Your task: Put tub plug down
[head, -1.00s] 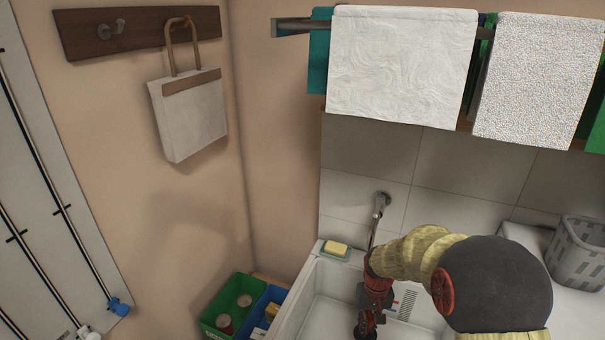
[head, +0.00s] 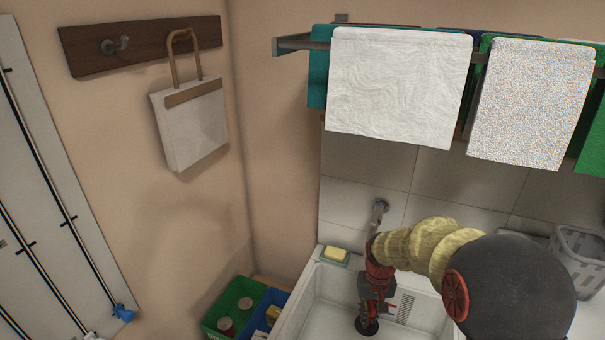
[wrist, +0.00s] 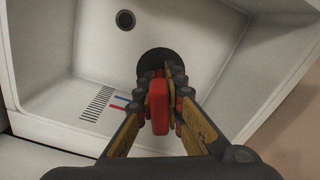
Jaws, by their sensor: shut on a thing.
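My gripper (head: 371,307) is over the white sink (head: 318,317). It points down into the basin, below and beside the tap. In the wrist view my gripper (wrist: 159,100) is shut on a red upright part between its fingertips. A black round disc (wrist: 160,55) shows just beyond this red part; together they look like the tub plug. The disc also shows under my fingers in the head view (head: 367,327). The dark drain hole (wrist: 125,19) is in the sink floor, apart from the plug. I cannot tell whether the plug touches the sink.
The tap (head: 379,211) is on the tiled wall close behind my arm. A yellow soap (head: 335,253) lies on a dish at the sink's corner. Green (head: 237,292) and blue bins stand left of the sink. A grey basket (head: 580,258) is at right. Towels hang above.

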